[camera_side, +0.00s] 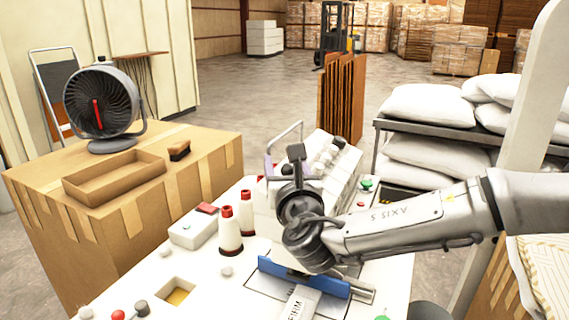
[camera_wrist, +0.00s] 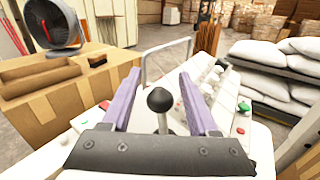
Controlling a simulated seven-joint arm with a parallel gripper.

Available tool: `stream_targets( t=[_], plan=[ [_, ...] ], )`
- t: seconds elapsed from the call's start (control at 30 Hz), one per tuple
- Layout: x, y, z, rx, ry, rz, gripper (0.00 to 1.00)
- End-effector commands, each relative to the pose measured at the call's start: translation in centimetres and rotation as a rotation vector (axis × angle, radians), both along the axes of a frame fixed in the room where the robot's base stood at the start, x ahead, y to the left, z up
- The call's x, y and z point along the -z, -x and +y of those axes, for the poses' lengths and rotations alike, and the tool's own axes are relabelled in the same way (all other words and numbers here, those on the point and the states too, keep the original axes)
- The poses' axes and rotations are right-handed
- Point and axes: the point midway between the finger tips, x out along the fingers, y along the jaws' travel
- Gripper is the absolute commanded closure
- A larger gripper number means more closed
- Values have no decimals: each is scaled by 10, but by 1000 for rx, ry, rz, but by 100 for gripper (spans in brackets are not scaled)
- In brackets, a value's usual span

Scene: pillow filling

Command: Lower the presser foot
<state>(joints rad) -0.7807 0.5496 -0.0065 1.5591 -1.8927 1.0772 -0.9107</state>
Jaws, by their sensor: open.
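A white sewing machine (camera_side: 325,165) stands on the white work table, partly hidden behind my arm. In the wrist view a lever with a black ball knob (camera_wrist: 160,100) stands upright between the two purple fingers of my gripper (camera_wrist: 159,73). The fingers are apart, one on each side of the knob, with visible gaps; I cannot tell how far the knob lies below or beyond them. In the side view a purple finger shows beside the machine, and the rest of the gripper is mostly hidden. The presser foot itself cannot be made out.
A blue bar (camera_side: 303,277) lies at the table front beneath my wrist. Red-topped thread cones (camera_side: 229,232) and a red-button box (camera_side: 195,229) stand left of the machine. A thin metal hoop (camera_wrist: 165,48) rises beyond the fingers. A cardboard box (camera_side: 110,220) with a fan (camera_side: 101,103) is at left.

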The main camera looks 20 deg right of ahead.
Motion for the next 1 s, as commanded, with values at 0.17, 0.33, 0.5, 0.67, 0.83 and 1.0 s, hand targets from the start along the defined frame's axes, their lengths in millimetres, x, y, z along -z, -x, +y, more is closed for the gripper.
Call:
stream_targets(
  t=[0.17,0.33,0.5,0.67,0.83,1.0],
  plan=[
    [0,-2,0,-1,0,0,40],
    [0,-2,0,-1,0,0,49],
    [0,-2,0,-1,0,0,79],
    [0,-1,0,-1,0,0,100],
    [0,-1,0,-1,-1,0,100],
    [-1,0,-1,0,-16,-17,100]
  ],
)
